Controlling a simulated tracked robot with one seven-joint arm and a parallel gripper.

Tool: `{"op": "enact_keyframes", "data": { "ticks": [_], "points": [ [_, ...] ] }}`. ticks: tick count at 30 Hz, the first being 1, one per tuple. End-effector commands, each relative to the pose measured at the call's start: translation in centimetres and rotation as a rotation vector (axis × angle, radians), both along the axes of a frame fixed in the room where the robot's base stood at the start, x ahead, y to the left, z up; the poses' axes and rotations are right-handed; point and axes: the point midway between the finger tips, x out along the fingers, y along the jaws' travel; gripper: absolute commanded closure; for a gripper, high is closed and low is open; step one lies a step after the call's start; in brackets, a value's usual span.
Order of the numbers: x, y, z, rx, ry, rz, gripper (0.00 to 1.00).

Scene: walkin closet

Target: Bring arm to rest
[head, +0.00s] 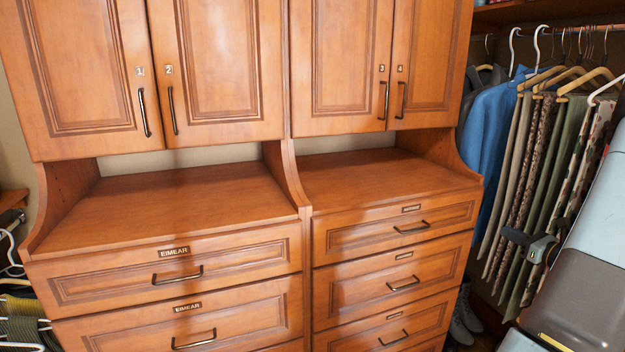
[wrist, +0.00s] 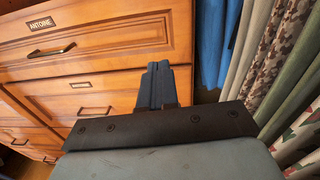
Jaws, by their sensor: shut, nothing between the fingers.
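My gripper (wrist: 157,70) shows in the wrist view with its two dark fingers together and nothing between them. It points toward the wooden drawers and the hanging clothes. In the head view, my arm (head: 585,285) is at the right edge, grey and partly cut off by the frame. The gripper shows there as a dark shape (head: 530,243) in front of the hanging trousers. From these views I cannot tell whether it touches the cloth.
A wooden cabinet (head: 230,212) with doors above and labelled drawers below fills the left and middle. Its countertops are bare. Trousers (head: 517,180) and a blue garment (head: 487,130) hang at the right. Shoes (head: 465,318) lie on the floor below. Hangers (head: 15,310) show at lower left.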

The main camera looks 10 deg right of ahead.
Motion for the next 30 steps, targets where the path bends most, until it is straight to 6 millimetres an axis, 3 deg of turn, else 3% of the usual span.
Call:
{"op": "enact_keyframes", "data": {
  "ticks": [6,14,21,30],
  "points": [
    [1.8,9.1,4.6,-0.191,0.042,0.244,1.0],
    [1.0,19.9,8.7,-0.459,0.075,0.539,1.0],
    [-2.0,28.2,11.3,-0.73,0.079,0.793,1.0],
    [-7.4,35.8,13.7,-1.095,0.045,1.071,1.0]
  ]
}}
